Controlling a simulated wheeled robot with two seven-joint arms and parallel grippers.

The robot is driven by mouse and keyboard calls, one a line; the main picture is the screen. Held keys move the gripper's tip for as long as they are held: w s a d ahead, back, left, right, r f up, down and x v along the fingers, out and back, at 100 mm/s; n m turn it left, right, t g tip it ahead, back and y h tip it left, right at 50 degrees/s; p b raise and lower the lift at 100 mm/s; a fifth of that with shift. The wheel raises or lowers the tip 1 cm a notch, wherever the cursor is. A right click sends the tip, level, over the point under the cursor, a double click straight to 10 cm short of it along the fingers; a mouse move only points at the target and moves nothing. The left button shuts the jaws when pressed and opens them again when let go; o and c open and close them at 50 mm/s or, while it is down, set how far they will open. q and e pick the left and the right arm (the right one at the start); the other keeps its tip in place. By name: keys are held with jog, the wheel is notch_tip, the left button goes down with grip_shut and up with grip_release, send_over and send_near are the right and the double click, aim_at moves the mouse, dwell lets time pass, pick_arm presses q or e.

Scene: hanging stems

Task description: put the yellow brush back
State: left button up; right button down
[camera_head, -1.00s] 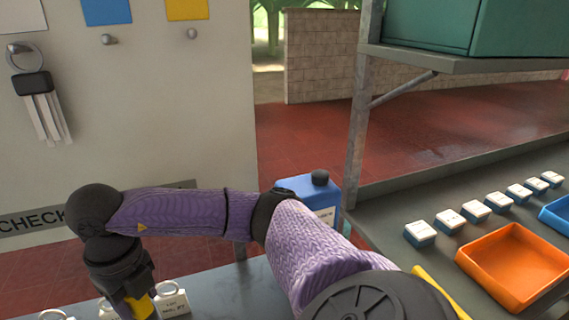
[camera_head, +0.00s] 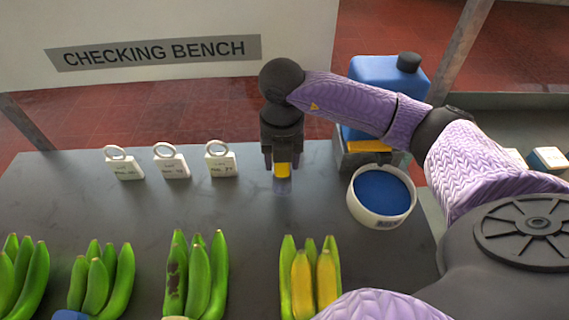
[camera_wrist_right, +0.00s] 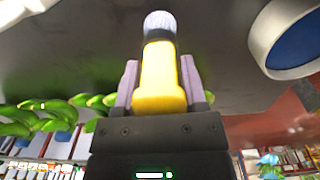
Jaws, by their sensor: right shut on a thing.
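The yellow brush (camera_head: 282,170) is in my right gripper (camera_head: 282,160), which is shut on its yellow handle above the dark bench. In the right wrist view the brush (camera_wrist_right: 160,80) lies between the two fingers of the gripper (camera_wrist_right: 160,92). A black band and pale bristles are at its far end. In the head view the bristles point down toward the bench top; whether they touch it I cannot tell. My left gripper is not in view.
White ring-topped tags (camera_head: 171,163) stand left of the gripper. A white tub with blue inside (camera_head: 381,196) is to its right, before a blue jug (camera_head: 385,78). Several banana bunches (camera_head: 196,275) line the front. Bench between is clear.

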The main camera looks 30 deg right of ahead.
jog(key=shift+f, duration=1.3)
jog(key=shift+f, duration=0.1)
jog(key=shift+c, duration=0.7)
grip_release()
notch_tip(320, 180, up, 12)
jog(key=shift+f+p, duration=0.2)
jog(key=shift+p, duration=1)
jog(key=shift+r, duration=0.4)
jog(key=shift+f, duration=0.1)
